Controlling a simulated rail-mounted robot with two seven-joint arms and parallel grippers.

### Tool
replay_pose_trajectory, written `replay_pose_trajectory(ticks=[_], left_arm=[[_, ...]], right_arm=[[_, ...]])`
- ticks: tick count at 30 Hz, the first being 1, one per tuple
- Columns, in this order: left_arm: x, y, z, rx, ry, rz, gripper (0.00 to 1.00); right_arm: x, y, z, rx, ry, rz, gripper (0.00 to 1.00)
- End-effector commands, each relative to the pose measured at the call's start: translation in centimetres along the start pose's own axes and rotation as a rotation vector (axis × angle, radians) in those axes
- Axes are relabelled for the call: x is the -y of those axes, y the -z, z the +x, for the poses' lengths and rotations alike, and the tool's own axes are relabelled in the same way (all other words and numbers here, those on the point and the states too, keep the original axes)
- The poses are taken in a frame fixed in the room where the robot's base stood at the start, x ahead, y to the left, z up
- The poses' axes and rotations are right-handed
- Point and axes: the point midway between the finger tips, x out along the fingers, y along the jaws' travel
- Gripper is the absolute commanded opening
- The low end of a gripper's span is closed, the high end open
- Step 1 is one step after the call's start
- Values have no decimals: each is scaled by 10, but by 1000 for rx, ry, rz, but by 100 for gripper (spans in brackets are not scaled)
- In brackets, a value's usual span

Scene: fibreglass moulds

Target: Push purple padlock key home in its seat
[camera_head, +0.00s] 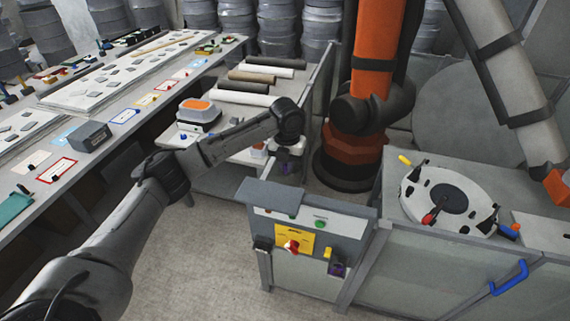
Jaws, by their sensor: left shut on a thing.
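My left arm reaches in from the lower left. Its gripper (289,168) points down just beyond the top edge of the grey control panel (350,225). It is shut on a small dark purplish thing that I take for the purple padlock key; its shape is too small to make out. A dark purple padlock-like piece (337,269) sits low on the right of the panel front, under a small yellow piece (329,253). The held thing is apart from it. The key's seat cannot be told clearly. My right gripper is not in view.
The panel front carries a red knob (291,246) on a yellow plate and a green button (320,223). A round white mould (425,200) lies on the right bench. An orange robot column (375,60) stands behind. A long bench with cards is at left. Floor shows before the panel.

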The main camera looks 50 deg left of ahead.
Motion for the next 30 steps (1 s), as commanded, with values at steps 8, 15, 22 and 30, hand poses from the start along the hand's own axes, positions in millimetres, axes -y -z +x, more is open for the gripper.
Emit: replay_pose_trajectory(ticks=[8, 15, 22, 30], left_arm=[[0, 0, 0, 0, 0, 0, 0], [0, 0, 0, 0, 0, -9, 0], [0, 0, 0, 0, 0, -213, 0], [0, 0, 0, 0, 0, -735, 0]], right_arm=[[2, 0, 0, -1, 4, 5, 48], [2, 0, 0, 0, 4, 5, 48], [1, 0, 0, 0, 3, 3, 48], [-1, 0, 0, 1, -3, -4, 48]])
